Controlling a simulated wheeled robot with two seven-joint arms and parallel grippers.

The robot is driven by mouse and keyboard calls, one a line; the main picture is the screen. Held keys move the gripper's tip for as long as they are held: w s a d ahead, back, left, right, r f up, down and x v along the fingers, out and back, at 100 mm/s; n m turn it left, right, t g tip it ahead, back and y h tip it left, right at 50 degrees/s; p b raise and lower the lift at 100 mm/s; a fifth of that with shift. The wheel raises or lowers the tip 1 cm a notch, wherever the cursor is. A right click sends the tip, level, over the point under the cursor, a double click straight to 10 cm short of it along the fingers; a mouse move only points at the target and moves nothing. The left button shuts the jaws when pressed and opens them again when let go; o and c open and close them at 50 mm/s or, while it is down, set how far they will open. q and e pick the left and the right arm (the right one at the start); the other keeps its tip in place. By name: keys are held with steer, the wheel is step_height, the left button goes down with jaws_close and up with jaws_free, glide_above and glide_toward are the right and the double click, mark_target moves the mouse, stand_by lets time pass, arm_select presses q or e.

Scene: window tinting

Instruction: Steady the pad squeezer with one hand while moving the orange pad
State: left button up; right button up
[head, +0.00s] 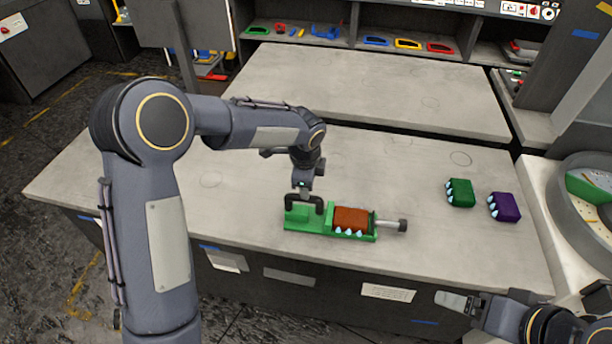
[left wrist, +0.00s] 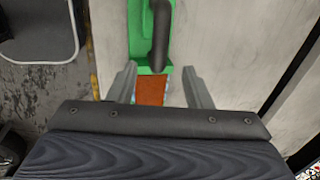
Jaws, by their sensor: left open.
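The green pad squeezer (head: 328,236) lies on the worktop with a black handle (head: 319,205) at its left end and a grey rod with a dark knob (head: 402,225) at its right. The orange pad (head: 351,218), with pale tips at its front, sits in the squeezer. My left gripper (head: 303,188) is above the handle, pointing down. In the left wrist view its fingers (left wrist: 160,72) are spread and empty, with the handle (left wrist: 161,35) and orange pad (left wrist: 151,90) seen beyond. My right gripper (head: 455,301) is off the worktop's front edge at lower right; its finger gap is unclear.
A green pad (head: 460,193) and a purple pad (head: 504,207) lie apart on the right of the worktop (head: 250,180). A round machine (head: 588,205) stands beyond its right edge. Shelves with coloured tools (head: 407,44) are at the back.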

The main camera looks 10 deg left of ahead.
arm_select(q)
steer(key=f, duration=0.3)
steer(key=w+f, duration=0.1)
steer(key=f, duration=0.5)
steer(key=shift+w, duration=0.4)
jaws_close()
stand_by(0.5)
